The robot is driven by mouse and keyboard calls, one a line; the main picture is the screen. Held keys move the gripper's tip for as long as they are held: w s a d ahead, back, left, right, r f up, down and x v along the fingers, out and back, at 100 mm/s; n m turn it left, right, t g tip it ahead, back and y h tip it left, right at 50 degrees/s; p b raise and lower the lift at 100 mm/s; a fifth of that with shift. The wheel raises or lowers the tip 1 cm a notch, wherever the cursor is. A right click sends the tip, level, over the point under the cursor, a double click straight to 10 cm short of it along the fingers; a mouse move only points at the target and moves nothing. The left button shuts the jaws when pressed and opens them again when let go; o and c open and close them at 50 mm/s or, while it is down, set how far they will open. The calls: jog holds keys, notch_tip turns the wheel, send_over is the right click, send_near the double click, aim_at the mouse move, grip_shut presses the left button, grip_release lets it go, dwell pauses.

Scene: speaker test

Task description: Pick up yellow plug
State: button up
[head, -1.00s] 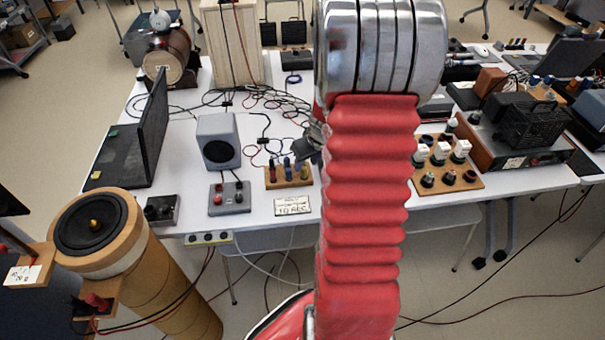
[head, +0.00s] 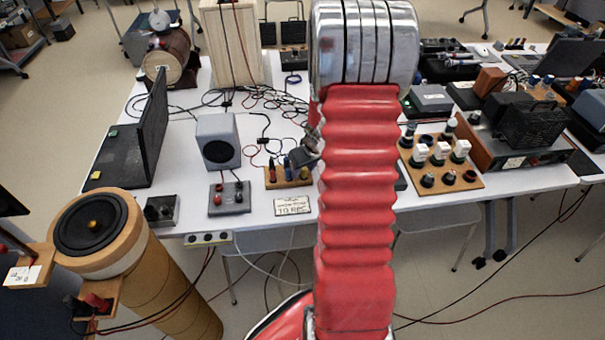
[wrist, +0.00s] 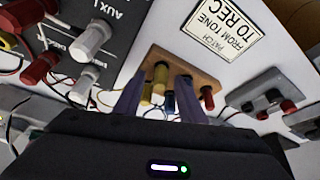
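A small wooden block (head: 274,184) stands on the white table in the head view, with upright coloured plugs on it. The wrist view shows the same block (wrist: 205,78) from the other side. The yellow plug (wrist: 160,72) stands there, between the fingers in the picture. A blue plug (wrist: 169,101) is close to it and a red plug (wrist: 207,97) is to the right. My gripper (wrist: 158,88) is open, its two dark fingers pointing at the block. I cannot tell how far the fingertips are from the yellow plug. In the head view, my gripper (head: 306,158) is partly hidden by my red arm.
A "TO REC" card (head: 292,205) lies in front of the block. A grey terminal box (head: 230,198) and a small speaker (head: 217,142) are to its left. A wooden board with several knobs (head: 458,183) is to the right. Loose cables lie behind the block.

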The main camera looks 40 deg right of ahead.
jog(key=shift+c, duration=0.3)
grip_shut()
jog(key=shift+r, duration=0.1)
notch_tip(320, 180, up, 10)
jog(key=shift+f, duration=0.1)
dwell(0.7)
dwell(0.6)
jog(key=shift+r, duration=1.9)
jog(key=shift+d, duration=0.1)
